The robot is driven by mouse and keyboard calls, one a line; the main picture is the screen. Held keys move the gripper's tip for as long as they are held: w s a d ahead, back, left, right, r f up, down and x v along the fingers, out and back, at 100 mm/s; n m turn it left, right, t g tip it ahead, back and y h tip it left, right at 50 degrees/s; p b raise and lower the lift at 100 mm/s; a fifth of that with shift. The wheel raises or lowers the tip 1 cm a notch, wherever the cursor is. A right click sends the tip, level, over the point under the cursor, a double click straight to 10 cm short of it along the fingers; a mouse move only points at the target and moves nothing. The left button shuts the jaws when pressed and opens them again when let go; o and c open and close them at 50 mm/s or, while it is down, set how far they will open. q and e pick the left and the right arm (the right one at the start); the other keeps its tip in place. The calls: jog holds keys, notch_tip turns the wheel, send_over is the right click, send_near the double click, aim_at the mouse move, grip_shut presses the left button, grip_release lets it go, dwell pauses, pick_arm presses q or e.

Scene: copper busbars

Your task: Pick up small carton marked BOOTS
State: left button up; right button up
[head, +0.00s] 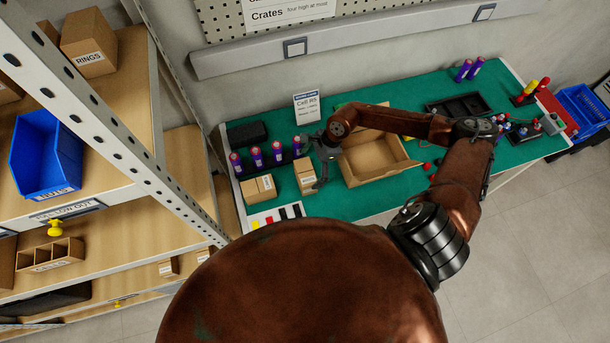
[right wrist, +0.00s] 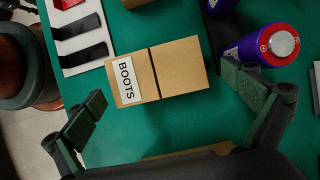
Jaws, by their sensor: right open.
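The small carton marked BOOTS (right wrist: 180,68) is a tan box with a dark band across it and a white label. It lies on the green bench top and shows in the head view (head: 304,170). My right gripper (head: 309,168) is open around it, with one finger on each side. In the right wrist view the open fingers (right wrist: 164,84) stand apart from the carton, with green surface showing between. The gripper holds nothing. My left gripper is not in view.
A second small carton (head: 258,188) stands just left of the BOOTS carton. Several purple batteries (head: 256,157) stand behind both. An open cardboard box (head: 372,168) is to the right. A white strip with colored pieces (head: 275,216) lies at the front edge. A shelf rack (head: 150,150) stands left.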

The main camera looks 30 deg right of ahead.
jog(key=x, duration=0.4)
jog(key=shift+s+f, duration=0.2)
jog(key=shift+f, duration=0.1)
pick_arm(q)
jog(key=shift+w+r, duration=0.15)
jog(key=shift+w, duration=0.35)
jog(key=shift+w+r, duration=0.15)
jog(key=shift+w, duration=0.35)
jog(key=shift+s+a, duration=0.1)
pick_arm(e)
jog(key=shift+c, duration=0.7)
jog(key=c, duration=0.3)
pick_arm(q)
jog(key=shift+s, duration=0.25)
pick_arm(e)
jog(key=c, duration=0.9)
jog(key=shift+r, duration=0.1)
